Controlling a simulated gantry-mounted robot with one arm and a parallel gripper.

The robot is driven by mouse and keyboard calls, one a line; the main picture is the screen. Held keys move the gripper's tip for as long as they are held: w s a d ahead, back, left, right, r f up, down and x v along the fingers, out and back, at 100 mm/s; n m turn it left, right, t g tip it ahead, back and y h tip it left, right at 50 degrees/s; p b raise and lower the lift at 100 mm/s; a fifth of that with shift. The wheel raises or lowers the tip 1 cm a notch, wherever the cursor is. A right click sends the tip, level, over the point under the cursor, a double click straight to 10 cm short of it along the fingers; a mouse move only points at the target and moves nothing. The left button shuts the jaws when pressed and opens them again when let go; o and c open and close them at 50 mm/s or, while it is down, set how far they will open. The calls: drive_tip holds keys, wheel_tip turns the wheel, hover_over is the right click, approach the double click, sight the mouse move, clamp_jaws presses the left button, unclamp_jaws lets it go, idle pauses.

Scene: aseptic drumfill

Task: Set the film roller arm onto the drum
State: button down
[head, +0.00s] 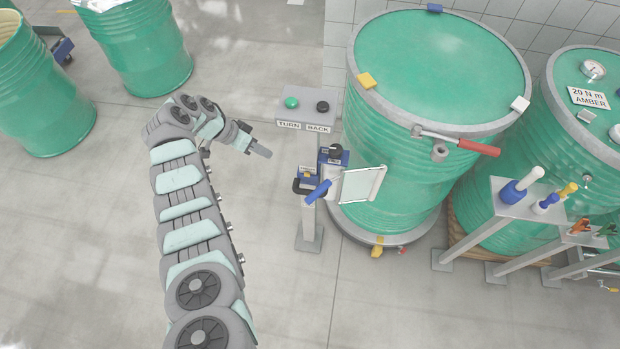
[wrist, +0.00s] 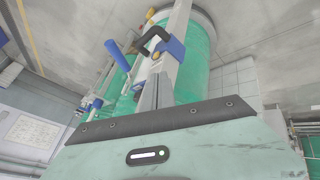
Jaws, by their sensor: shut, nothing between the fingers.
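The film roller arm shows in the head view as a pale framed film panel (head: 362,185) with a blue handle (head: 318,192) on its left, beside a grey post. The panel stands at the near left side of the big green drum (head: 437,62); I cannot tell whether it touches the drum wall. My gripper (head: 264,152) is shut and empty, left of the post and apart from the handle. In the wrist view my closed fingers (wrist: 157,92) point toward the post, with a black handle and blue bracket (wrist: 172,47) beyond them.
A button box (head: 307,107) marked TURN and BACK tops the post. A red-handled wrench (head: 470,146) lies at the drum's rim ring. Tool stands (head: 515,205) and a second drum (head: 590,110) crowd the right. The floor left of the post is clear around my arm.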

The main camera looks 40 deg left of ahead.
drive_tip(key=shift+m+g+h, duration=0.7)
drive_tip(key=shift+m+g, duration=0.1)
drive_tip(key=d, duration=0.2)
drive_tip(key=w+d+b, duration=0.1)
drive_tip(key=d, duration=0.1)
drive_tip(key=shift+w+d+r, duration=0.1)
drive_tip(key=shift+d+r, duration=0.05)
drive_tip(key=shift+d, duration=0.25)
drive_tip(key=w+d+f+p, duration=0.3)
drive_tip(key=d+f, duration=0.5)
drive_tip(key=f, duration=0.1)
drive_tip(key=shift+d, duration=0.25)
drive_tip(key=shift+d+p, duration=0.15)
drive_tip(key=shift+p, duration=0.5)
